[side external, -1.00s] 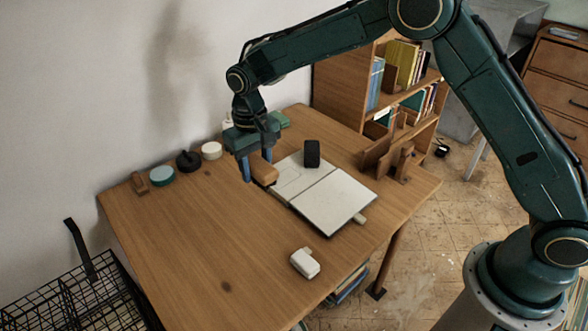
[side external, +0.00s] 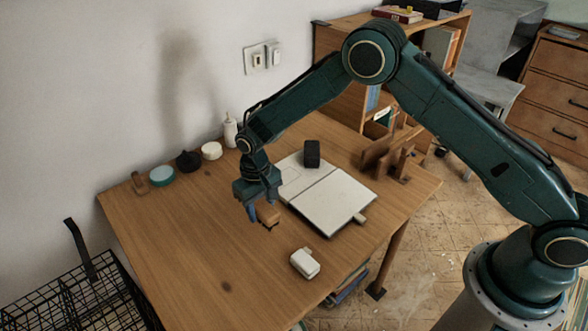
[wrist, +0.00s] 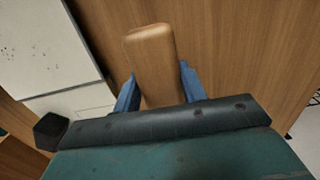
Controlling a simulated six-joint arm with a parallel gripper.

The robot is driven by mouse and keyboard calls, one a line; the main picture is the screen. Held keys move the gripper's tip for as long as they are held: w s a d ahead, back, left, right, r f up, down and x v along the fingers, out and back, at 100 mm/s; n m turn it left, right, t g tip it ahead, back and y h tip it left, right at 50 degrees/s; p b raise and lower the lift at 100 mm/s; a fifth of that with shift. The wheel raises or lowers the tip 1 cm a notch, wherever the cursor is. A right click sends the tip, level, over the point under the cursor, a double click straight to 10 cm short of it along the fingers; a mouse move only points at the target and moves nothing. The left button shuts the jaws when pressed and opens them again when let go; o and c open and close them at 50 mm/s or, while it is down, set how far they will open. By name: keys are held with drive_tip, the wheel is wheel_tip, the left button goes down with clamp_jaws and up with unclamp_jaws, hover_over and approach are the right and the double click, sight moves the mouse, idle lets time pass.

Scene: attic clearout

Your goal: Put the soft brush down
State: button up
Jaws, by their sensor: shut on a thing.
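The soft brush (side external: 267,213) shows as a wooden block with a small dark edge beneath it in the side view. My gripper (side external: 262,217) is shut on it, over the table left of the open book. In the wrist view the brush's wooden body (wrist: 154,60) sticks out between the blue fingers of my gripper (wrist: 160,85). Its bristles are hidden there. I cannot tell for certain whether the brush touches the wooden table (side external: 190,250) or hangs just above it.
An open book (side external: 335,205) with a black block (side external: 312,153) lies to the right. A white object (side external: 305,263) is nearer the front. Several small items, including a teal-topped tin (side external: 161,176), line the wall side. The table's left front is bare. A wire basket (side external: 75,290) stands below left.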

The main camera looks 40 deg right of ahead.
sight(259, 203)
drive_tip(key=shift+f, duration=0.1)
drive_tip(key=shift+f, duration=2.05)
drive_tip(key=shift+f, duration=0.1)
drive_tip(key=o, duration=0.9)
drive_tip(key=shift+o, duration=0.2)
drive_tip(key=r, duration=1.1)
drive_tip(key=shift+w, duration=0.2)
drive_tip(key=shift+r, duration=0.65)
